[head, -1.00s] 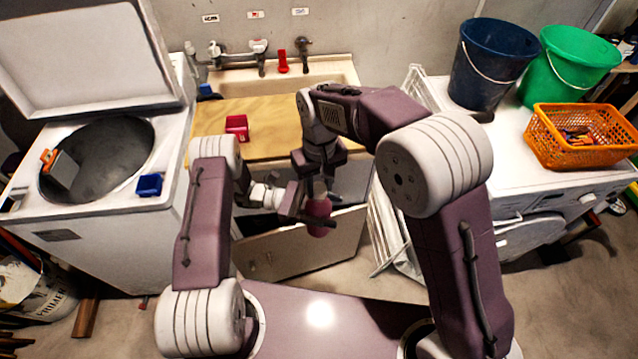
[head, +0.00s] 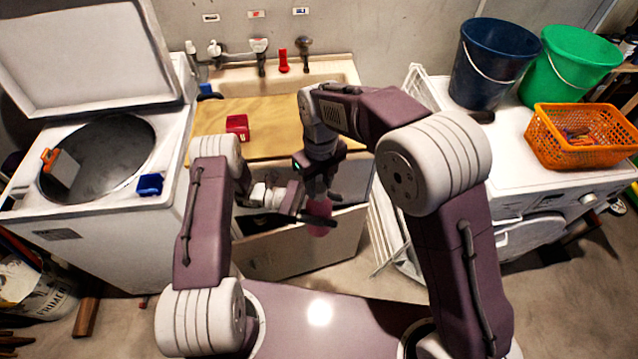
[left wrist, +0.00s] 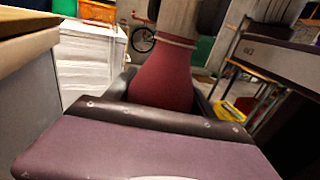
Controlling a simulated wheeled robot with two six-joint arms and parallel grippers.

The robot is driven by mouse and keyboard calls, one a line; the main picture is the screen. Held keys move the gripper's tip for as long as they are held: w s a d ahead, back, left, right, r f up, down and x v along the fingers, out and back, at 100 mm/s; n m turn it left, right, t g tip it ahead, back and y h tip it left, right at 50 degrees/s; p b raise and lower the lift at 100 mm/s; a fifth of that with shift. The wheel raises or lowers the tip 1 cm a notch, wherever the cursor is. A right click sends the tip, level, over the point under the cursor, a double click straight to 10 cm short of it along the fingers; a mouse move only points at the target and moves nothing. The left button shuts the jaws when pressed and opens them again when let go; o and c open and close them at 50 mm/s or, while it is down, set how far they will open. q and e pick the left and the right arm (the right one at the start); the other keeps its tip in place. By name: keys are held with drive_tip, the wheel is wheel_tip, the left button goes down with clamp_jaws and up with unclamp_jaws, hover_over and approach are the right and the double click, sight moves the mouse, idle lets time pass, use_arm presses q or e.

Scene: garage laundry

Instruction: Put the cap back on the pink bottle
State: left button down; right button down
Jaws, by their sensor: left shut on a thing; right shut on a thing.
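The pink bottle (head: 320,208) is upright in front of the open cabinet below the sink. My left gripper (head: 320,219) is shut around its body. In the left wrist view the bottle (left wrist: 163,82) fills the upper middle, narrowing upward to a thin pale ring. Above the ring, a pale grey-brown cylinder, seemingly the cap (left wrist: 180,18), stands in line with the bottle between dark fingers. My right gripper (head: 319,187) points down directly over the bottle and is shut on the cap, which its fingers hide in the head view. Whether the cap is fully seated cannot be told.
A wooden board (head: 265,118) with a red object (head: 237,126) lies by the sink. An open top-loading washer (head: 100,225) stands left. A white machine at right bears an orange basket (head: 555,150) and two buckets. A white rack (head: 385,240) stands close right of the grippers.

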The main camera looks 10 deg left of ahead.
drive_tip(key=shift+w+m, duration=0.1)
drive_tip(key=shift+m, duration=0.2)
drive_tip(key=c, duration=1)
unclamp_jaws()
drive_tip(key=shift+o, duration=0.2)
drive_tip(key=shift+r, duration=2.3)
drive_tip(key=shift+c, duration=0.3)
